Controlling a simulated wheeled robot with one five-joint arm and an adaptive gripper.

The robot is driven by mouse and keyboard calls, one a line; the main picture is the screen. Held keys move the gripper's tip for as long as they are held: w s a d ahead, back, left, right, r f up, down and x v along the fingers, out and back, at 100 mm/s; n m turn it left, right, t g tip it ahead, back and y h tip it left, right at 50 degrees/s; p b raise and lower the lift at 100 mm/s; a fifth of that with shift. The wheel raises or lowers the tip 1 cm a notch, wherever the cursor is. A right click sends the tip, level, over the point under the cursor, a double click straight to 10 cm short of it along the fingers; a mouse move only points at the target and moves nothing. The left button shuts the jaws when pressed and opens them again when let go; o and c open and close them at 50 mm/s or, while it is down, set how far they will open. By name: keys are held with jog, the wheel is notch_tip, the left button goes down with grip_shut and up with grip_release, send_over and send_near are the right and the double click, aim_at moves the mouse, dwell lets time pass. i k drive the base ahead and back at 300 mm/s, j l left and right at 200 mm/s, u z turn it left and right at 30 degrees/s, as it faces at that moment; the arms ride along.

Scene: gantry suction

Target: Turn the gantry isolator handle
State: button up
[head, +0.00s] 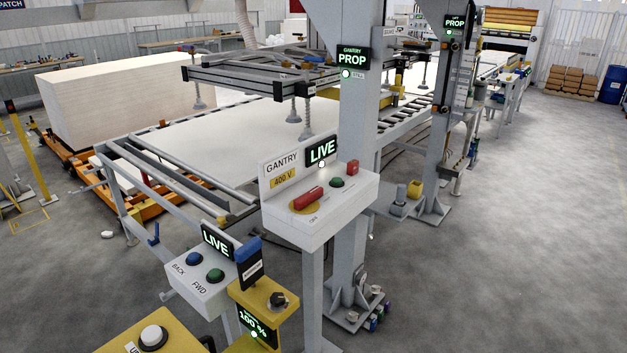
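The gantry isolator handle (309,198) is a red bar on a round yellow plate (299,210). It lies slanted from lower left to upper right on the sloping top of the white gantry box (318,224), near the picture's middle. A small label in front of it is too small to read. The box's upright back panel carries a GANTRY 400 V label (282,169) and a lit green LIVE sign (321,151). My gripper is not in view.
A grey column (356,130) stands close behind. A lower BACK/FWD box (206,282) and yellow pedestal (263,305) stand front left. Open floor (480,270) lies right.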

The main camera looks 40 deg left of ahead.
aim_at(306, 199)
jog(key=i+u, duration=0.25)
jog(key=u, duration=0.2)
jog(key=i+u, duration=0.3)
jog(key=u, duration=0.15)
jog(key=i+l+u, duration=0.1)
jog(key=i+u, duration=0.15)
jog(key=u, duration=0.25)
jog(key=i+l+u, duration=0.25)
jog(key=u, duration=0.2)
jog(key=i+u, duration=0.1)
jog(key=u, duration=0.3)
jog(key=i+l+u, duration=0.1)
jog(key=u, duration=0.3)
jog(key=i+l+u, duration=0.1)
jog(key=u, duration=0.3)
jog(key=i+l+u, duration=0.1)
jog(key=u, duration=0.3)
jog(key=l+u, duration=0.15)
jog(key=u, duration=0.25)
jog(key=i+l+u, duration=0.2)
jog(key=u, duration=0.15)
jog(key=i+l+u, duration=0.15)
jog(key=l+u, duration=0.2)
jog(key=i+l+u, duration=0.15)
jog(key=l+u, duration=0.25)
jog(key=j, duration=0.1)
